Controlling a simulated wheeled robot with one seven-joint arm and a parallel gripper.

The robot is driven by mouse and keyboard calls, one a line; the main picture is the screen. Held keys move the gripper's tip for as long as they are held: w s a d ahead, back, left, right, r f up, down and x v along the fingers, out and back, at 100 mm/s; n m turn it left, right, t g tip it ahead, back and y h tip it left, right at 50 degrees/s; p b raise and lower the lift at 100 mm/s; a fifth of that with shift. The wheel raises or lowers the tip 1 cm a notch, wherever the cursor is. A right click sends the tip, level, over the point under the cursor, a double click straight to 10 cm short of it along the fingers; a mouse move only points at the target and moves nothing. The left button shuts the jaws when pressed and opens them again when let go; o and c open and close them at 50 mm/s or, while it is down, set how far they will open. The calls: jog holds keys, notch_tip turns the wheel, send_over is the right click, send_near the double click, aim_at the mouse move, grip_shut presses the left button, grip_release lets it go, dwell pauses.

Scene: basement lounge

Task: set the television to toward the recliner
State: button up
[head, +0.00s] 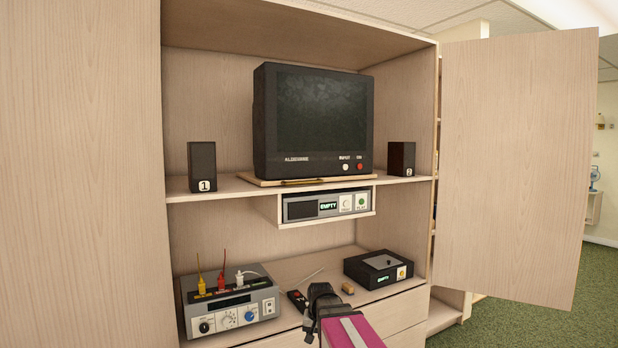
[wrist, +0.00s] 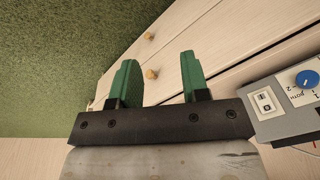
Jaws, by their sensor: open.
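The television (head: 315,122) is a dark boxy set with a grey screen, a white button and a red button. It stands on a thin wooden board (head: 270,182) on the cabinet's middle shelf. Its screen faces out of the cabinet, turned slightly to the right. My gripper (wrist: 158,57) is open and empty in the wrist view, its two green fingers apart over the drawer fronts. In the head view my arm is low in front of the cabinet, below the television and apart from it. No recliner is in view.
Speakers (head: 202,167) and (head: 401,159) flank the television. A player (head: 326,205) hangs under the shelf. A grey device with cables (head: 230,302) and a black box (head: 378,270) stand below. An open cabinet door (head: 515,165) is at right; green carpet (head: 560,310) lies beyond.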

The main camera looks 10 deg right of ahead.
jog(key=w+r+m+t, duration=0.2)
jog(key=w+r+m, duration=0.1)
jog(key=w+r, duration=1)
jog(key=m+t+y, duration=0.2)
jog(key=m+t, duration=0.1)
jog(key=m, duration=0.5)
send_near(307, 187)
jog(key=w+f, duration=0.1)
jog(key=w+a+f, duration=0.1)
jog(key=w+f, duration=0.1)
jog(key=w+a+f, duration=0.1)
jog(key=w, duration=0.1)
jog(key=shift+w+f, duration=0.15)
jog(key=shift+f, duration=0.25)
jog(key=shift+a, duration=0.1)
grip_shut()
